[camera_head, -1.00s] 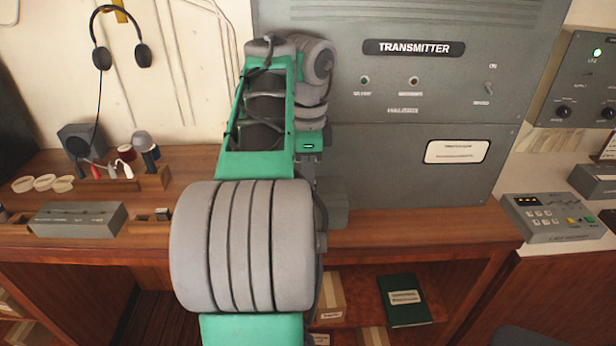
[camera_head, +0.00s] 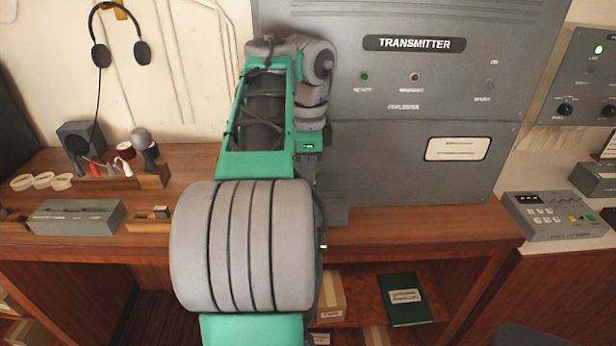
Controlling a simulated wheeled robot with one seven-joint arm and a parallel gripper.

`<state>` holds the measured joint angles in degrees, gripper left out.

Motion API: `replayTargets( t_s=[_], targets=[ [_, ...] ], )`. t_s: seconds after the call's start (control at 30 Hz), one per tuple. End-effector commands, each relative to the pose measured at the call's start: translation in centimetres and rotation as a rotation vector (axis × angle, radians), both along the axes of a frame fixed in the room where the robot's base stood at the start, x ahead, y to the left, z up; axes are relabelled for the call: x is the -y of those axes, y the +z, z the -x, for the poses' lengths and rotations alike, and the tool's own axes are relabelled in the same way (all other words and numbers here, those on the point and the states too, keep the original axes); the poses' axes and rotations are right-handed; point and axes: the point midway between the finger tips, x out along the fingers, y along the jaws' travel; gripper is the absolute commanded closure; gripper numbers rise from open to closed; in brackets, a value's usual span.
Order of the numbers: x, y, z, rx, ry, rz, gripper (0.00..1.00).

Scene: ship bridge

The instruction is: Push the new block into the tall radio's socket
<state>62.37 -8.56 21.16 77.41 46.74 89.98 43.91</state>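The tall grey radio cabinet marked TRANSMITTER (camera_head: 415,100) stands at the back of the wooden desk, right of my arm. Its socket is not visible; my arm covers the cabinet's lower left side. My arm rises from the bottom and bends down at the wrist beside the cabinet. My gripper is mostly hidden behind my arm, near the cabinet's lower left edge, and its fingers cannot be made out. I cannot see whether it holds a block. A small dark-topped block (camera_head: 162,211) sits in a wooden holder (camera_head: 147,225) on the desk's left; whether it is the new block is unclear.
A low grey box (camera_head: 75,218), white rings (camera_head: 40,182) and a rack of small tools (camera_head: 115,180) occupy the desk's left. Headphones (camera_head: 120,52) hang on the wall. A keypad unit (camera_head: 553,216) stands at right. The desk front (camera_head: 430,222) below the cabinet is clear.

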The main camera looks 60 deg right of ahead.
Motion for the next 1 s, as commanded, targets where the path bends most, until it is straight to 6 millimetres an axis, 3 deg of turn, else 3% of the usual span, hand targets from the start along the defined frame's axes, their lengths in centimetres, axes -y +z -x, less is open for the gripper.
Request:
replayTargets(
  t_s=[1.0],
  targets=[
    [0.0, -0.6, 0.0, 0.0, 0.0, 0.0, 1.0]
  ],
)
